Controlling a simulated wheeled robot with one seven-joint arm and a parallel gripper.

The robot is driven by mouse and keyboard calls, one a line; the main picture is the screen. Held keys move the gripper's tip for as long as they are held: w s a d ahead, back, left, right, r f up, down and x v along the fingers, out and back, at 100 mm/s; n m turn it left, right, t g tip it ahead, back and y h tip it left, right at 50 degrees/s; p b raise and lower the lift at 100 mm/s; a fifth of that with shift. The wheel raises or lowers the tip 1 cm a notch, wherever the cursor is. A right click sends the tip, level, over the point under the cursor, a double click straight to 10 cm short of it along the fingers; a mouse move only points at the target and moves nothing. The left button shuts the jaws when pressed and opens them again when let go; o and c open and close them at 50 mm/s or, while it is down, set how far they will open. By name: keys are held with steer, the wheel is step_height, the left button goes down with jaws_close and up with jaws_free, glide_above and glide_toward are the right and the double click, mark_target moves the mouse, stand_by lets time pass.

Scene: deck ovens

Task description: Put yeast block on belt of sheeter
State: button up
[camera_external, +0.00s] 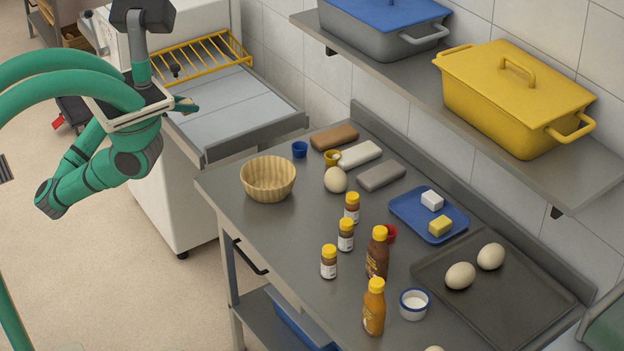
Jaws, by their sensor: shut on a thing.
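The sheeter (168,205) is the white machine at the upper left, with a yellow wire guard (205,57). Its pale grey belt (236,108) lies flat, and its near half is clear. My gripper (186,104) is over the left edge of the belt, small and partly hidden by my green arm. It is shut on a small tan piece that looks like the yeast block; its outline is hard to make out. I cannot tell whether the piece touches the belt.
The steel table (300,222) right of the sheeter holds a basket (268,178), bottles, jars, eggs and wrapped-looking blocks. A blue tray (408,218) there carries a white block (432,200) and a yellow block (440,225). A wall shelf (400,75) overhangs the table's back.

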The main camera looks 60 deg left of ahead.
steer(key=shift+a+f, duration=0.1)
steer(key=shift+a, duration=0.2)
steer(key=w+a+f, duration=0.4)
steer(key=w+a, duration=0.2)
glide_above(201, 122)
steer(key=f, duration=0.4)
steer(key=shift+s+d+f, duration=0.25)
steer(key=shift+s, duration=0.15)
steer(key=shift+w+a+f, duration=0.3)
steer(key=shift+w+f, duration=0.05)
steer(key=shift+f, duration=0.25)
steer(key=shift+a+f, duration=0.1)
steer(key=shift+f, duration=1.45)
steer(key=o, duration=1.1)
steer(key=shift+f, duration=0.1)
